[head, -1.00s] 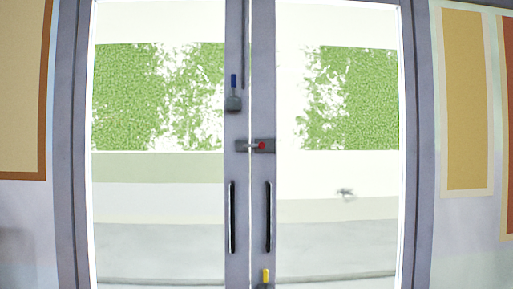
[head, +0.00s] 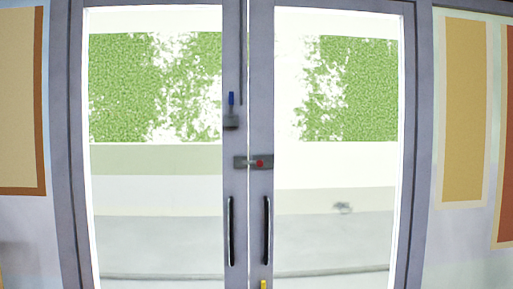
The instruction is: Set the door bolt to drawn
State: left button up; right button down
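A grey double glass door fills the middle of the head view. The door bolt (head: 254,162) is a small dark grey fitting with a red knob (head: 260,163), lying across the seam between the two leaves. Its plates sit on both leaves, and the bar between them looks to span the gap. A lever with a blue handle (head: 231,99) stands upright on the left leaf above it. A yellow-handled fitting (head: 263,284) is cut off at the bottom edge. Neither of my grippers is in view.
Black vertical pull handles hang on the left leaf (head: 231,231) and the right leaf (head: 266,230). Framed panels hang on the walls at left (head: 18,100) and right (head: 465,110). A small dark blurred thing (head: 343,207) shows through the right pane.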

aim_at(260, 162)
jog(key=i+j, duration=0.15)
jog(key=i, duration=0.35)
jog(key=i+j, duration=0.15)
jog(key=i, duration=0.3)
jog(key=i+j, duration=0.15)
jog(key=i, duration=0.35)
jog(key=i+j, duration=0.15)
jog(key=i, duration=0.3)
jog(key=l+z, duration=0.05)
